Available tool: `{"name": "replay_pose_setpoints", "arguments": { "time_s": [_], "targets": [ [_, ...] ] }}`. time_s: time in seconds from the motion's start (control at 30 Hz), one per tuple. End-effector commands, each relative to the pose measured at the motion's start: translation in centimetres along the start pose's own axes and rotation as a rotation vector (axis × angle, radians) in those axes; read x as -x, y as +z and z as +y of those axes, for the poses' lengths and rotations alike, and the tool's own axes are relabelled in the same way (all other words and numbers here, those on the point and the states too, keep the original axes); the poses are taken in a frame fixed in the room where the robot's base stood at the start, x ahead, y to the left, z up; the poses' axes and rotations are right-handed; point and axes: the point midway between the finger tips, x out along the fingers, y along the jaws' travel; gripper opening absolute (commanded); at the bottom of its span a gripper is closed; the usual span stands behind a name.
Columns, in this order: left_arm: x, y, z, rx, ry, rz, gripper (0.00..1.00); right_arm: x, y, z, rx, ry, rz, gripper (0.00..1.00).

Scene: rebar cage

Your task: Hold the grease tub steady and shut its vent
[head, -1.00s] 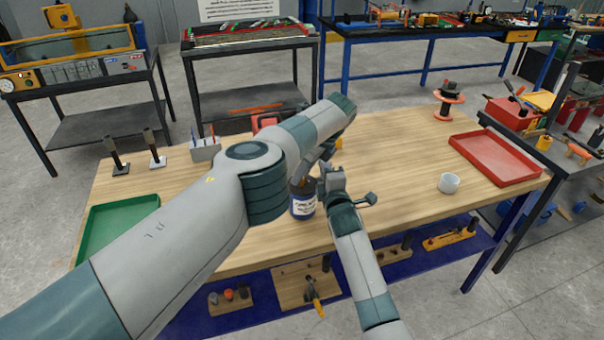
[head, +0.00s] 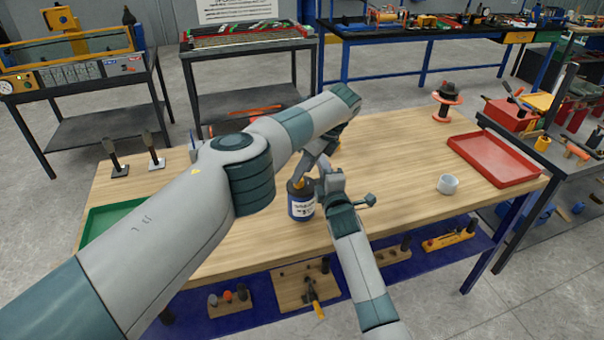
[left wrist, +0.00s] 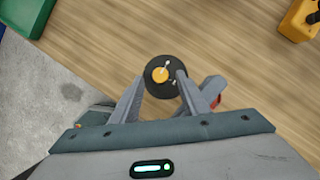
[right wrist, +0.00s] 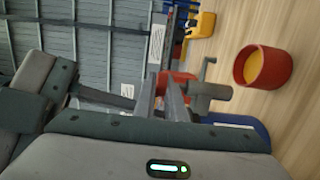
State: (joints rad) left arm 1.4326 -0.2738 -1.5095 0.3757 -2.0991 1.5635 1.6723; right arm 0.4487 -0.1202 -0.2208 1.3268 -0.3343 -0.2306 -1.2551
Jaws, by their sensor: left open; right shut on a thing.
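The grease tub (head: 302,207), dark blue with a white label, stands upright on the wooden bench. In the left wrist view its round dark lid (left wrist: 152,88) carries a yellow disc (left wrist: 160,74) and a small pale lever (left wrist: 167,64). My left gripper (left wrist: 160,78) is open above the lid, one finger to each side. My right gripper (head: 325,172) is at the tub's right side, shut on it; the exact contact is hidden. In the right wrist view, the tub's blue side (right wrist: 252,128) shows partly behind the palm of that gripper (right wrist: 160,82).
A green tray (head: 105,222) is partly hidden behind my left arm. Two dark-handled tools (head: 152,150) stand at the back left.

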Motion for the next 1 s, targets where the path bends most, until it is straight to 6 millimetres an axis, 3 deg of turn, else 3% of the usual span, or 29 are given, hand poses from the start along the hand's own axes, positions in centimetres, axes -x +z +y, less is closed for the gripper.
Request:
{"name": "replay_pose_setpoints", "arguments": {
  "time_s": [0.3, 0.5, 1.0],
  "targets": [
    [6.0, -0.1, 0.0, -0.002, -0.001, 0.001, 0.41, 0.0, 0.0, -0.1, 0.0, -0.001, -0.001, 0.0],
    [8.4, -0.1, 0.0, 0.0, 0.0, 0.001, 0.41, 0.0, 0.0, -0.1, 0.0, -0.001, -0.001, 0.0],
    [9.1, -0.1, 0.0, -0.001, 0.001, 0.002, 0.41, 0.0, 0.0, -0.1, 0.0, -0.001, -0.001, 0.0]
  ]
}}
